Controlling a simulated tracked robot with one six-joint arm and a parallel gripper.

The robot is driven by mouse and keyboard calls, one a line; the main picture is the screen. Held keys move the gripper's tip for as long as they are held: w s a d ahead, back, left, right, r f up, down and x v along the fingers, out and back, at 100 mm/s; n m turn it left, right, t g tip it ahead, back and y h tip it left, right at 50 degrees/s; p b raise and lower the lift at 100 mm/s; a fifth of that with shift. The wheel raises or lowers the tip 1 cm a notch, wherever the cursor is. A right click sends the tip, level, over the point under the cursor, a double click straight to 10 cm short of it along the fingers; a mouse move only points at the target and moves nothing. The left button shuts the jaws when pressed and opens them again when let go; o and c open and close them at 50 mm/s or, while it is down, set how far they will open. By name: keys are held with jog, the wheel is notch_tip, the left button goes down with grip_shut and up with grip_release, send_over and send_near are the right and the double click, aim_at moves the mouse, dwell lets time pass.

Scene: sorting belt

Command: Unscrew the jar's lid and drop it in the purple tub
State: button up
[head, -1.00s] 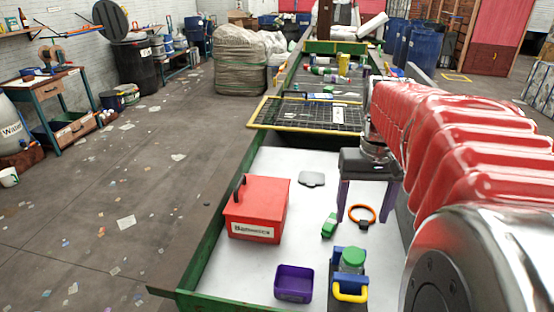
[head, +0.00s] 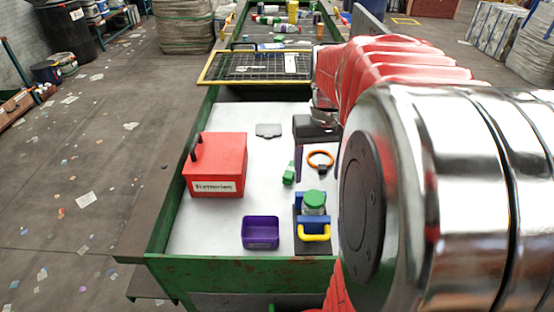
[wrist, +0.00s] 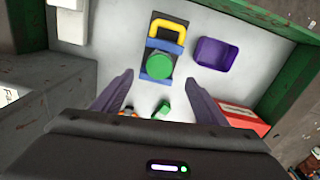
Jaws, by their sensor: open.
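The jar (head: 314,209) has a green lid (head: 315,197) and stands upright on a dark base with blue blocks and a yellow handle (head: 314,235). The lid (wrist: 160,64) is on the jar in the wrist view. The purple tub (head: 261,231) sits left of the jar and looks empty; it also shows in the wrist view (wrist: 214,55). My gripper (wrist: 160,88) is open and empty in the wrist view, its purple fingers spread wide, with the lid ahead between and beyond them. In the head view my arm hides part of the gripper.
A red box labelled Batteries (head: 215,166) stands at the left. A green object (head: 289,173), an orange ring (head: 320,159) and a grey flat piece (head: 268,130) lie behind the jar. Green rims (head: 165,208) edge the white surface. Open white surface surrounds the tub.

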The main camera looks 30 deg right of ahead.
aim_at(314, 199)
notch_tip(314, 199, down, 8)
jog(key=shift+f, duration=0.2)
dwell(0.4)
jog(key=c, duration=1.1)
jog(key=shift+f, duration=0.1)
jog(key=n, duration=0.4)
jog(key=shift+s+f+n, duration=0.1)
jog(key=shift+n, duration=0.8)
jog(key=shift+a, duration=0.1)
